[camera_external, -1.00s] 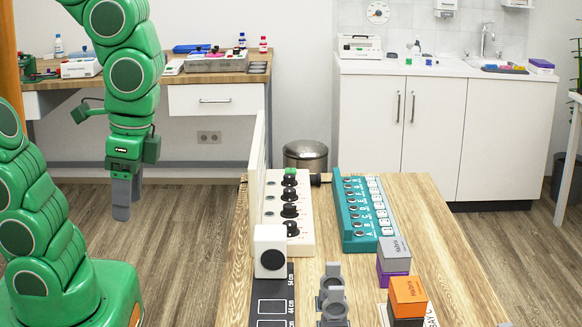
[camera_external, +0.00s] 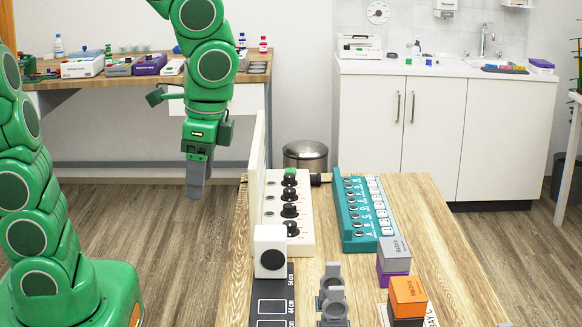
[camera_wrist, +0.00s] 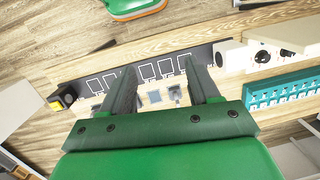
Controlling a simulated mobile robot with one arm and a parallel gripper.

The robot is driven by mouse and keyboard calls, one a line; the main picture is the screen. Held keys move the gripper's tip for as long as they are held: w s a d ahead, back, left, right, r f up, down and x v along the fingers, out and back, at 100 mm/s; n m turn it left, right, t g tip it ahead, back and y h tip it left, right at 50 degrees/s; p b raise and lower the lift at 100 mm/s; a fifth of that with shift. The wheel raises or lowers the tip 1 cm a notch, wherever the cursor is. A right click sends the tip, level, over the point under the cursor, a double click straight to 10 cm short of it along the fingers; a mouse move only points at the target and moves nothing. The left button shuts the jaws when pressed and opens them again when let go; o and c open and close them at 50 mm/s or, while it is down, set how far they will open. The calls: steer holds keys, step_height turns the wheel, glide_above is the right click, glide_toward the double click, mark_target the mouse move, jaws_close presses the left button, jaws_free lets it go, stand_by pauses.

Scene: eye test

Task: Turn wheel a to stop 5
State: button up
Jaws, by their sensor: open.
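A white panel (camera_external: 301,234) with a column of black knobs (camera_external: 290,210) lies on the wooden table; one knob at its far end has a green top. Its near end shows in the wrist view (camera_wrist: 291,38). I cannot read which knob is wheel a, nor any stop marks. My gripper (camera_external: 197,190) hangs fingers down in the air, left of the table and apart from the panel. In the wrist view my gripper (camera_wrist: 160,68) is open and empty, its two fingers well apart, with the panel to their right.
A teal panel (camera_external: 345,231) with buttons stands right of the white one. A white block (camera_external: 262,241) with a black disc and a black strip with white squares (camera_external: 254,303) lie nearer. Grey holders (camera_external: 333,301) and stacked boxes (camera_external: 408,294) stand at the front right. An upright board (camera_external: 258,160) edges the table's left.

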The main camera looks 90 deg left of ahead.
steer(key=w+a+f+m+y, duration=0.1)
steer(key=w+a+f+m, duration=0.15)
steer(key=w+a, duration=0.7)
steer(key=m+g+y, duration=0.1)
steer(key=m, duration=0.5)
glide_toward(291, 223)
steer(key=shift+x, duration=4.25)
steer(key=shift+d, duration=0.1)
steer(key=c, duration=1)
steer(key=shift+n, duration=0.25)
steer(key=shift+c, duration=0.2)
